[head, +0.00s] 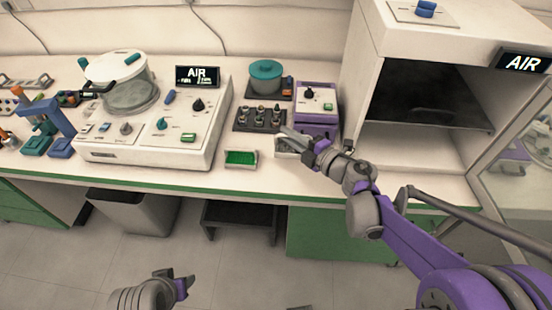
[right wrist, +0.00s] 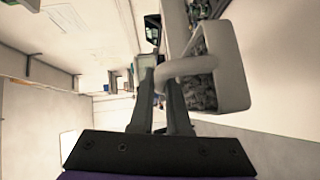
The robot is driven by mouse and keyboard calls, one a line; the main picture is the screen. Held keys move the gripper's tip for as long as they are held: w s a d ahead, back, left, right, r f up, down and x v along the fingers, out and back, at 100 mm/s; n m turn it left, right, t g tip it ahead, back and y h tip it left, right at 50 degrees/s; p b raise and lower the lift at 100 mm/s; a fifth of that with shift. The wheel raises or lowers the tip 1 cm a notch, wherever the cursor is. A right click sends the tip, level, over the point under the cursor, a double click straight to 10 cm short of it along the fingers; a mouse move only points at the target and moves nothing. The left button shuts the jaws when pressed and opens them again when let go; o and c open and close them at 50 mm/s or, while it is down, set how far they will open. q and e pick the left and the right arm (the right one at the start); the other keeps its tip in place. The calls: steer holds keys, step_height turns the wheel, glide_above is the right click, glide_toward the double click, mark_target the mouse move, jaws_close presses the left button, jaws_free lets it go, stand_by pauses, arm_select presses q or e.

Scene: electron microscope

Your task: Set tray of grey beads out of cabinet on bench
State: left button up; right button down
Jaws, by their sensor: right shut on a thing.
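The white tray of grey beads (head: 285,150) is over the front of the bench (head: 215,178), right of a similar white tray with green contents. My right gripper (head: 303,139) is shut on it. The right wrist view shows the tray's white wall (right wrist: 243,75) with grey beads inside, and a rounded white part between the fingers (right wrist: 172,85). I cannot tell whether the tray touches the bench. The cabinet (head: 420,145) at right is open, with a dark upper interior and bare pale floor. My left gripper (head: 185,285) is low, away from the bench; its jaw opening is unclear.
The green-filled tray (head: 241,158) sits just left. Behind are a dark rack with knobs (head: 260,118), a purple device (head: 316,105) and a teal-lidded pot (head: 266,76). A large white instrument (head: 150,130) fills the bench further left. The cabinet's glass door (head: 515,150) stands open at right.

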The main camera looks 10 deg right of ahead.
mark_target(286, 146)
steer(key=shift+w+a, duration=0.2)
steer(key=shift+w, duration=0.1)
steer(key=shift+w+a+f, duration=0.1)
steer(key=shift+w, duration=0.05)
step_height(286, 146, down, 6)
steer(key=shift+r+b, duration=0.25)
steer(key=shift+b, duration=0.55)
arm_select(q)
steer(key=shift+a+b+x, duration=0.15)
steer(key=shift+b+x, duration=0.15)
steer(key=shift+x, duration=0.5)
steer(key=shift+a+b+x, duration=0.1)
steer(key=shift+b+x, duration=0.15)
steer(key=shift+x, duration=0.5)
arm_select(e)
steer(key=shift+f, duration=2.05)
arm_select(q)
steer(key=shift+s+f, duration=0.15)
steer(key=shift+s, duration=0.05)
arm_select(e)
steer(key=shift+f, duration=0.2)
steer(key=c, duration=0.9)
jaws_free()
arm_select(q)
steer(key=shift+f, duration=0.15)
arm_select(e)
steer(key=shift+r, duration=0.1)
